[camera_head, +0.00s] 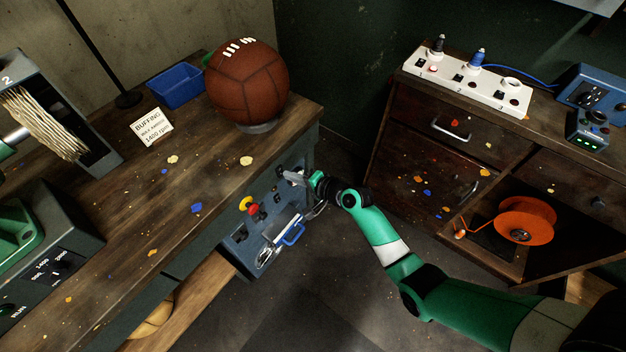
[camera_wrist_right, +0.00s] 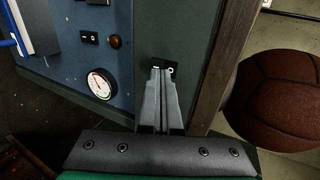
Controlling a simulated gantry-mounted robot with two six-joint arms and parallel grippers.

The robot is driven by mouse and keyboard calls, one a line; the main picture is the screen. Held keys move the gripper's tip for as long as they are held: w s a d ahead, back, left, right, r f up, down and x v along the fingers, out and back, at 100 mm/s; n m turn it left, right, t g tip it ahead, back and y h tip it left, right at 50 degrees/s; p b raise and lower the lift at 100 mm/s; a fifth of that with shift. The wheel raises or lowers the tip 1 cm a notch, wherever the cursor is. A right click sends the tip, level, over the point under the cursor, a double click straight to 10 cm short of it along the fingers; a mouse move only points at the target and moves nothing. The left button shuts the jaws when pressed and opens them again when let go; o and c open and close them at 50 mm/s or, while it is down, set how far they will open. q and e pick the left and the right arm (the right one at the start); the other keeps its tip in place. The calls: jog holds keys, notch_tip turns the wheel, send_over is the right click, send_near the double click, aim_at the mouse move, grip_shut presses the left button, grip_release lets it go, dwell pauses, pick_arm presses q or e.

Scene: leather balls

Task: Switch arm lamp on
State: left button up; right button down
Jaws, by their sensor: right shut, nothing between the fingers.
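My right gripper (camera_head: 288,175) is shut and empty at the front panel of the left workbench. In the right wrist view its fingertips (camera_wrist_right: 163,72) are at a small black switch plate (camera_wrist_right: 171,68) with a white mark, on a dark grey strip. The fingers cover part of this plate, and I cannot tell whether they touch it or which way the switch is set. A thin black pole on a round black base (camera_head: 128,98) stands at the back of the bench, possibly the lamp's stand; no lamp head shows. My left gripper is not in view.
A blue panel holds another black switch (camera_wrist_right: 89,38), a brown knob (camera_wrist_right: 115,41) and a gauge (camera_wrist_right: 101,83). A red and yellow button (camera_head: 250,206) is nearby. A leather ball (camera_head: 246,85) stands above on the bench. A white power strip (camera_head: 468,80) lies on the right cabinet.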

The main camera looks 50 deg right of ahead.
pick_arm(q)
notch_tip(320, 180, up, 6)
jog(key=p, duration=0.5)
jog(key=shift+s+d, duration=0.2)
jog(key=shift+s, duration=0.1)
pick_arm(e)
jog(key=v, duration=1.2)
jog(key=shift+s+f, duration=0.25)
jog(key=shift+f, duration=0.1)
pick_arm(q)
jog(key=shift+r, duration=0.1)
